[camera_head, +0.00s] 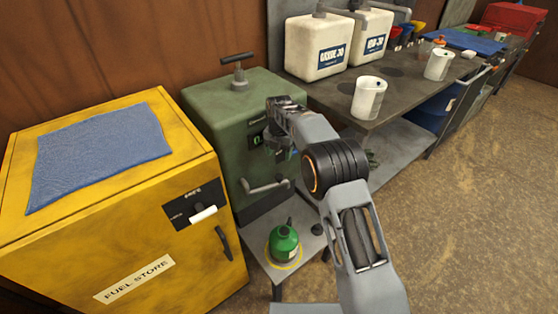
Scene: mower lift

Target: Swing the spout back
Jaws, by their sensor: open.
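A green dispenser cabinet (232,110) with a T-handle on top stands left of the centre. My wrist and forearm partly hide the fingers and the cabinet's small display.
A yellow fuel store cabinet (120,230) with a blue cloth (100,152) stands at left. A dark bench (400,98) at right bears two white canisters and white cups (368,98). The shelf (305,262) is narrow. Open floor lies at right.

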